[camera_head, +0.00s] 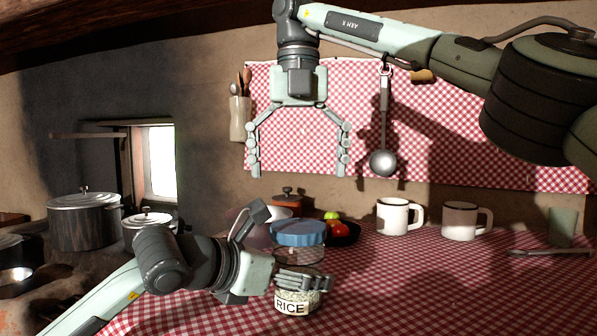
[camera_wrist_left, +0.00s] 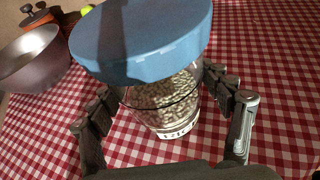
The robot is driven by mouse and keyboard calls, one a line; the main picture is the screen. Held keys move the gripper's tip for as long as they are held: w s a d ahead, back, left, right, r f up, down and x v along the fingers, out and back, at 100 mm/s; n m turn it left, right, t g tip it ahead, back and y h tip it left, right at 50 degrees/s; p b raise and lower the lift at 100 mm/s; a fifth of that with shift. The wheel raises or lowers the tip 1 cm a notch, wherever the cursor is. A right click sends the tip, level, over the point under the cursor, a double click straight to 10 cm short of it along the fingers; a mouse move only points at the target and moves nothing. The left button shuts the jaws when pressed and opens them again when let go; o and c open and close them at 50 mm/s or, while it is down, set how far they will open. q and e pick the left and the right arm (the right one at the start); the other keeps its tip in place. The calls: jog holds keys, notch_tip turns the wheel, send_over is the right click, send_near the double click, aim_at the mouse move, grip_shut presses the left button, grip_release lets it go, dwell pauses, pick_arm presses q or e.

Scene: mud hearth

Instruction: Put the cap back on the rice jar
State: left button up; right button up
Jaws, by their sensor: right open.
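The rice jar (camera_head: 292,304) is clear glass with a RICE label and pale grains inside. It stands upright on the checked cloth and also shows in the left wrist view (camera_wrist_left: 165,100). The blue cap (camera_head: 298,232) is over the jar's mouth and hides the rim in the left wrist view (camera_wrist_left: 145,45). I cannot tell if it is fully seated. My left gripper (camera_head: 303,281) has its fingers on both sides of the jar body, shut on it below the cap. My right gripper (camera_head: 299,168) hangs above and is open and empty, fingers pointing down, apart from the cap.
A metal bowl (camera_wrist_left: 33,60) and an orange pot (camera_head: 288,200) stand behind the jar. A dark dish with a tomato (camera_head: 338,230) is beside them. Two mugs (camera_head: 393,216) (camera_head: 460,221) stand further right. A ladle (camera_head: 383,162) hangs on the wall. The cloth at front right is clear.

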pick_arm(q)
jog(key=shift+o, duration=0.5)
jog(key=v, duration=1.2)
